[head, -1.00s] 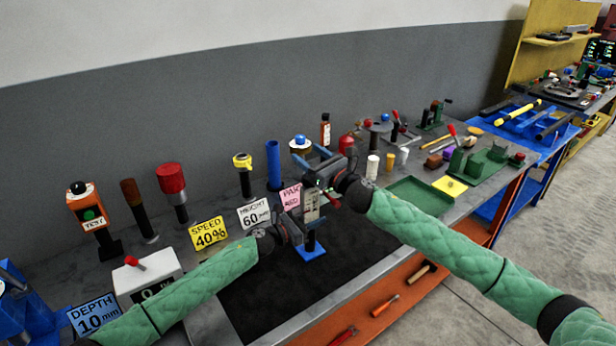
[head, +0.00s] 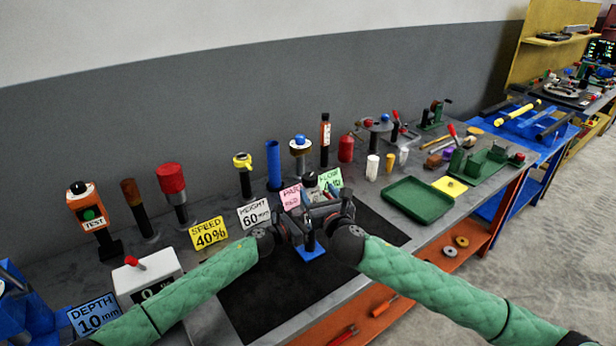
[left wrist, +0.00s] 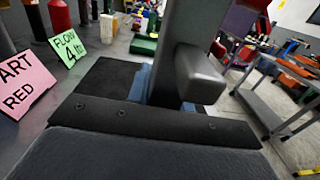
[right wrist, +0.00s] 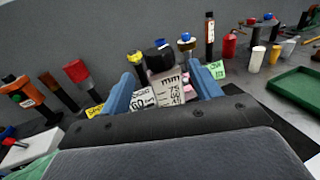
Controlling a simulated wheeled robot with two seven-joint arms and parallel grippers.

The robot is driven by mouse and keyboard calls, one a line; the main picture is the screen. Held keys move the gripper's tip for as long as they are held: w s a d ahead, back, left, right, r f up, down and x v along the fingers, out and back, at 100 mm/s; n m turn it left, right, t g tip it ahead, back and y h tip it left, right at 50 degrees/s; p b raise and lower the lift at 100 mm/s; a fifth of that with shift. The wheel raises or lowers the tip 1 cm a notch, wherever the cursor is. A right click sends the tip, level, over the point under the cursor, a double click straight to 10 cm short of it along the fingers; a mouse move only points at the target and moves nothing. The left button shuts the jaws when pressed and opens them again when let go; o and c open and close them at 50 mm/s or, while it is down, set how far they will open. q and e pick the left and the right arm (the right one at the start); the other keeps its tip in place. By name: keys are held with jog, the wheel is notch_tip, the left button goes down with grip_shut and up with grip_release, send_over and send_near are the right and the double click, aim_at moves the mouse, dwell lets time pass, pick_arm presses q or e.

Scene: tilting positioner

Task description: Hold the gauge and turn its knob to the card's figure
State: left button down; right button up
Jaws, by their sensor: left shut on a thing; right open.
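The gauge stands on a blue base (head: 312,251) on the dark mat, with a black knob (head: 310,178) at its top. Its mm scale (right wrist: 170,90) faces the right wrist camera. My left gripper (head: 288,230) is shut on the gauge's upright (left wrist: 182,45), low down. My right gripper (right wrist: 163,80) is open, its blue fingers either side of the gauge's upper part in that view; whether they touch it cannot be told. The white card (head: 254,214) reads HEIGHT 60 mm and stands behind, to the left of the gauge. My grippers hide much of the upright.
Other cards stand nearby: yellow SPEED 40% (head: 209,233), pink PART RED (left wrist: 22,85) and green FLOW (left wrist: 68,47). Posts with knobs line the bench's back. A green tray (head: 418,208) lies to the right. The dark mat (head: 265,290) is clear in front.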

aim_at(308, 176)
jog(key=x, duration=0.9)
jog(key=shift+w+a, duration=0.1)
jog(key=c, duration=1)
jog(key=shift+n+y, duration=0.4)
jog(key=shift+y, duration=0.1)
